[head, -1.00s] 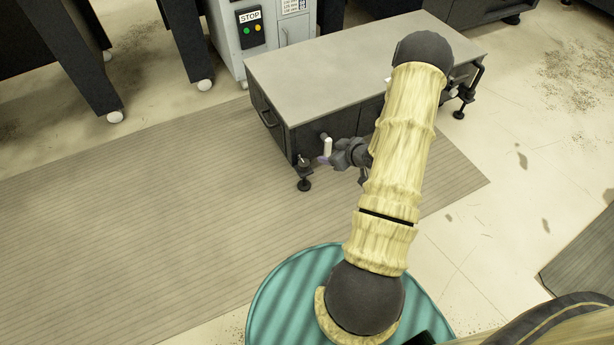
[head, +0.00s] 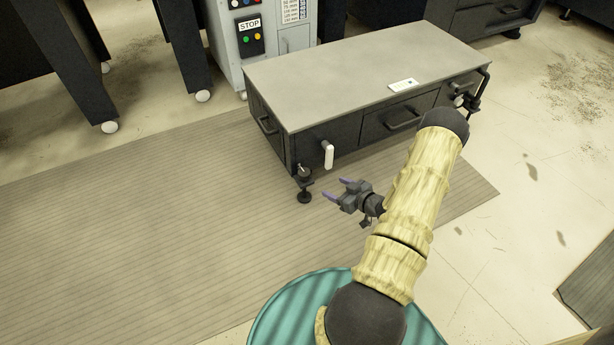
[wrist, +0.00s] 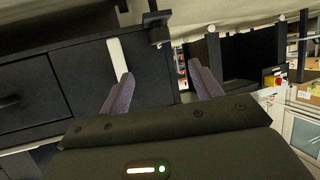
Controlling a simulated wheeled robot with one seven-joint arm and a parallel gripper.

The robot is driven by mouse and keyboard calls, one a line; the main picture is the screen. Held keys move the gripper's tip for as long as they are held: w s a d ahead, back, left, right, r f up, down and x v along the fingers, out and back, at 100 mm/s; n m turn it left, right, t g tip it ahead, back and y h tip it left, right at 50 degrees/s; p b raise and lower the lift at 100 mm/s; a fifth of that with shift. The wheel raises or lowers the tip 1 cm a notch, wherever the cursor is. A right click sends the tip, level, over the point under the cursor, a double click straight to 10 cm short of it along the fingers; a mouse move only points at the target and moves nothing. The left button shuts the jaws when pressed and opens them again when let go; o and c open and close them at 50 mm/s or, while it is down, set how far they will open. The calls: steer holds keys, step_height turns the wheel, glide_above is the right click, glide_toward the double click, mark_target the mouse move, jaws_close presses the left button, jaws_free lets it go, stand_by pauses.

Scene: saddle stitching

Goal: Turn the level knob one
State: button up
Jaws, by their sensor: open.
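A dark levelling foot with a knob (head: 304,171) stands at the near left corner of the low cabinet. In the wrist view this dark foot (wrist: 157,27) shows at the top, near the line between my fingers. A crank with a white handle (head: 328,156) hangs on the cabinet front just right of it. The white handle also shows in the wrist view (wrist: 117,58), beside the left finger. My gripper (head: 334,189) is open and empty, low in front of the cabinet, right of the foot and apart from it. Its purple fingers also show in the wrist view (wrist: 160,70).
The low cabinet (head: 350,75) has a grey top, a label and drawers with protruding handles. Another foot and crank (head: 466,101) are at its right end. A grey control box (head: 249,36) with a STOP sign stands behind. The striped mat (head: 150,220) is clear at left.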

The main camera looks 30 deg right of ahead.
mark_target(308, 175)
steer(key=b+x, duration=0.4)
steer(key=x, duration=0.3)
steer(key=b+x, duration=0.3)
steer(key=x, duration=0.4)
steer(key=shift+w+f+b, duration=0.15)
steer(key=shift+f+b, duration=0.2)
steer(key=shift+w+a+f, duration=0.1)
steer(key=shift+w+a, duration=0.15)
steer(key=shift+w, duration=0.4)
steer(key=c, duration=1)
